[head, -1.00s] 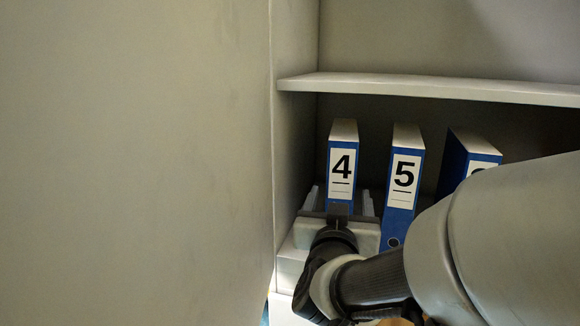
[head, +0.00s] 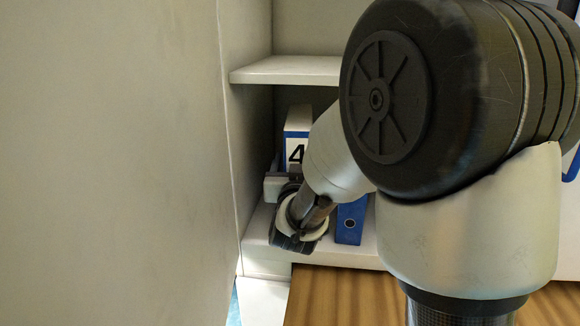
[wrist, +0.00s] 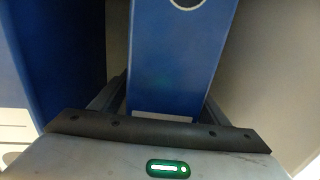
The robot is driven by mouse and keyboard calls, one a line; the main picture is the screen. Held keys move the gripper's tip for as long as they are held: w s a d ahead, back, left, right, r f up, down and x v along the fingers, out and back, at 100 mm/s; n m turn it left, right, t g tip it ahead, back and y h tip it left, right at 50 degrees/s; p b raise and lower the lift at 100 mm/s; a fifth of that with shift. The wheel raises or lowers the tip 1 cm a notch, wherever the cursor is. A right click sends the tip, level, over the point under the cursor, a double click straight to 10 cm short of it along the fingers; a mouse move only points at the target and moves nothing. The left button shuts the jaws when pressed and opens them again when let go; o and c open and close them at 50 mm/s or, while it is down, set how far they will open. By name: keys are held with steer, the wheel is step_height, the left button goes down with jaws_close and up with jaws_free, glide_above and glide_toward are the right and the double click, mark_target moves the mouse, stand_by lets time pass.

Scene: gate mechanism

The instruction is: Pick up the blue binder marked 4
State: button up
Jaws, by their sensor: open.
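The blue binder marked 4 (head: 296,153) stands upright on the lower shelf near the left wall, its top and the upper part of its label showing in the head view. My gripper (head: 283,180) is in front of its lower part; my arm hides much of both. In the wrist view the blue binder (wrist: 178,60) fills the middle, its finger hole at the top edge. My open gripper (wrist: 167,98) has one finger on each side of the binder's spine. I cannot tell whether either finger touches it.
A second blue binder (head: 350,222) stands to the right, mostly behind my arm; a blue binder (wrist: 60,55) is close on the left in the wrist view. The upper shelf board (head: 285,71) is above. A large pale panel (head: 110,160) stands at the left.

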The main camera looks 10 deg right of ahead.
steer(key=c, duration=1.7)
steer(key=shift+r, duration=0.15)
steer(key=shift+c, duration=0.2)
steer(key=shift+r, duration=0.15)
